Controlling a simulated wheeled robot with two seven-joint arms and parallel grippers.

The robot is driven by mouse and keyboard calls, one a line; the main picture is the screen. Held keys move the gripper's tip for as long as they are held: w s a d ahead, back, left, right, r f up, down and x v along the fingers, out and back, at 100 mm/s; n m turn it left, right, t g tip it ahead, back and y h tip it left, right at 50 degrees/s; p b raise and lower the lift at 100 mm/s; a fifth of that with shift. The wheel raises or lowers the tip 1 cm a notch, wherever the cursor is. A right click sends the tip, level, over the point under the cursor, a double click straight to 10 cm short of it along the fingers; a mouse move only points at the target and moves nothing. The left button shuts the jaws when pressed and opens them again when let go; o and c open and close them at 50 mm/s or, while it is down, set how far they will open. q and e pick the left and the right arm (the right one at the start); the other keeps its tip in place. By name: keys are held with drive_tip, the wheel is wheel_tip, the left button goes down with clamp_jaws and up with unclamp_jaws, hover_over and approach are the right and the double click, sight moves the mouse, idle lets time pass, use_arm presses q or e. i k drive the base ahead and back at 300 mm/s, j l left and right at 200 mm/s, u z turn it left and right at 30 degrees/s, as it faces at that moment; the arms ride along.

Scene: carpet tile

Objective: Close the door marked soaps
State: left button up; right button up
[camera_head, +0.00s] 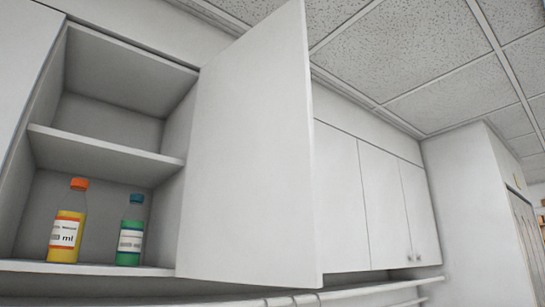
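An open white cabinet door (252,160) stands swung out from the right side of an open wall cabinet (105,158). I see no label or "soaps" marking on the door face in view. Inside, on the cabinet's bottom board, stand an upright bottle with yellow liquid and an orange cap (67,228) and a shorter bottle with green liquid and a dark blue cap (131,235). The shelf above them is empty. Neither of my grippers is in view.
Closed white cabinet doors (382,205) with small knobs run to the right of the open door. A pale rail (370,290) runs below the cabinets. A tall white cabinet (470,210) stands at the far right. Ceiling tiles are overhead.

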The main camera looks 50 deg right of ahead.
sight(250, 212)
drive_tip(key=k+l, duration=0.1)
drive_tip(key=l, duration=0.35)
drive_tip(key=k+l+u, duration=0.15)
drive_tip(key=l, duration=0.25)
drive_tip(key=k+l, duration=0.1)
drive_tip(key=l, duration=0.35)
drive_tip(key=k+l+u, duration=0.15)
drive_tip(key=l, duration=0.25)
drive_tip(key=k+l, duration=0.15)
drive_tip(key=l, duration=0.25)
drive_tip(key=k+l+u, duration=0.1)
drive_tip(key=l, duration=0.3)
drive_tip(key=k+l+u, duration=0.1)
drive_tip(key=k+l, duration=0.15)
drive_tip(key=l, duration=0.15)
drive_tip(key=k+l+u, duration=0.1)
drive_tip(key=l, duration=0.2)
drive_tip(key=i+l+u, duration=0.15)
